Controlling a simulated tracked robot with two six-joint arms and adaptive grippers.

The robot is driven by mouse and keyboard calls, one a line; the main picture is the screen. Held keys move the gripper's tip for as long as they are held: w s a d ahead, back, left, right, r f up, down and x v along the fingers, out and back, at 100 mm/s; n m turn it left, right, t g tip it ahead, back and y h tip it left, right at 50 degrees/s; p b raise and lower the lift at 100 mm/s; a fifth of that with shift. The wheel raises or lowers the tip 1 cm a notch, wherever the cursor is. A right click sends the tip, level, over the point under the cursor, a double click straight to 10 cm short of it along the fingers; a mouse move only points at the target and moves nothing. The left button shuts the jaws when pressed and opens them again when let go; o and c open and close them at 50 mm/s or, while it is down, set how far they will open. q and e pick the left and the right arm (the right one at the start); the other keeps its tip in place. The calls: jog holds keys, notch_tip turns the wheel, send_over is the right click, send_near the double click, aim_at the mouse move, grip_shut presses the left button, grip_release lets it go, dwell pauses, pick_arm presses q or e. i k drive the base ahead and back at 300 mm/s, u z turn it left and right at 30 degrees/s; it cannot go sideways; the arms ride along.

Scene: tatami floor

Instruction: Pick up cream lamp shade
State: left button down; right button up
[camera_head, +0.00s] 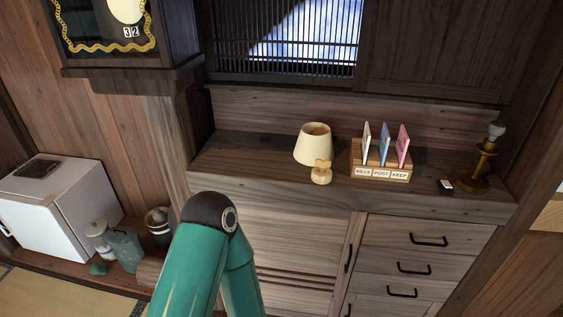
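The cream lamp shade (312,146) is on the wooden cabinet top (255,158), left of the card holder. It is a tapered cone, narrower at the top, and looks upright. A small pale wooden lamp base (321,176) with a heart-like front stands at its lower right edge and overlaps it in the picture. I cannot tell whether the shade rests on this base or behind it. Neither gripper is in view. A green arm link of mine with a dark joint rises at the bottom centre, left of and below the shade.
A wooden holder (380,173) with several coloured cards stands right of the shade. The cabinet top left of the shade is clear. A white box-like appliance (70,210) and several pots (125,248) stand at left.

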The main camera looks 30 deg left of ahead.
aim_at(314, 140)
jog(key=k, duration=0.6)
jog(key=u, duration=1.05)
jog(key=i, duration=1)
jog(key=u, duration=0.1)
